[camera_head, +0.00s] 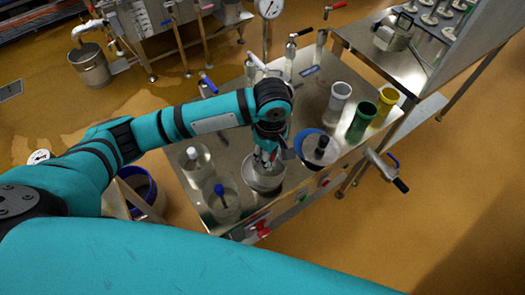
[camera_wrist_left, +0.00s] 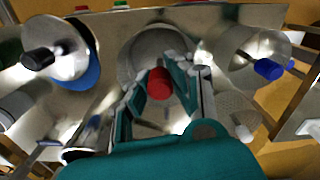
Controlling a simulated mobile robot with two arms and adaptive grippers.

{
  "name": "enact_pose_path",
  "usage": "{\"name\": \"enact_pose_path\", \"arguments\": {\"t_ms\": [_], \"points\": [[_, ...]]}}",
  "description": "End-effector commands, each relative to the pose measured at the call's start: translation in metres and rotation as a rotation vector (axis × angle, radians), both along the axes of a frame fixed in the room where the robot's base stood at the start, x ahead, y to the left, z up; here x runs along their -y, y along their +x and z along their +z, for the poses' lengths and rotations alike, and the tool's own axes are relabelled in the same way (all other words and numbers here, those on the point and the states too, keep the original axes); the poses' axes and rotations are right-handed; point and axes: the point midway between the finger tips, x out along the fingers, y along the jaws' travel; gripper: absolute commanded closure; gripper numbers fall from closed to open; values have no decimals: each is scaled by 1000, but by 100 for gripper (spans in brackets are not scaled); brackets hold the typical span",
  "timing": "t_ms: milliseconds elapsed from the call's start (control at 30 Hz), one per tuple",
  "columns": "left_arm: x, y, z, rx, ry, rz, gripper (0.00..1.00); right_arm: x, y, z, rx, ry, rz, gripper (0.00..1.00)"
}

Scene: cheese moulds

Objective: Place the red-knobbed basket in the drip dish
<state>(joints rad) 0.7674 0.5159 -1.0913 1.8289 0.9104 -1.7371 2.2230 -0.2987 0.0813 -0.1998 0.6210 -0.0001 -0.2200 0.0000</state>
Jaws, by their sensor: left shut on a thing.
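My left gripper (camera_head: 266,158) is over a round grey metal dish (camera_head: 264,184) at the front of the steel table. In the left wrist view, the fingers of my left gripper (camera_wrist_left: 158,92) are closed around a red knob (camera_wrist_left: 159,82), which belongs to the red-knobbed basket. The basket body is mostly hidden by the fingers and knob. A round grey wall (camera_wrist_left: 138,48) shows behind the knob. I cannot tell whether the basket rests in the dish or hangs just above it. My right gripper is not in view.
A blue-knobbed basket (camera_head: 225,206) and a white-knobbed one (camera_head: 196,164) stand left of the dish. A black-knobbed one with blue (camera_head: 312,156) stands close on the right. Steel, green and yellow cylinders (camera_head: 361,121) stand farther right.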

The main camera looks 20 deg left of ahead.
Motion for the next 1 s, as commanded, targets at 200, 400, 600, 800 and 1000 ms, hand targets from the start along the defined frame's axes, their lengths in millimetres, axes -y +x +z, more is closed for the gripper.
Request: {"name": "enact_pose_path", "arguments": {"t_ms": [200,400,600,800,1000], "points": [[-24,21,-1,1,0,0,100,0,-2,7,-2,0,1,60],[-26,22,-19,-2,0,-2,100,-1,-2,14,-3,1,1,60],[-26,22,-37,1,0,-3,100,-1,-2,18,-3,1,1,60],[-26,22,-38,2,-1,-3,100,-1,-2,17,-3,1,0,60],[-26,22,-41,0,-1,-3,75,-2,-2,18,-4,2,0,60]]}}
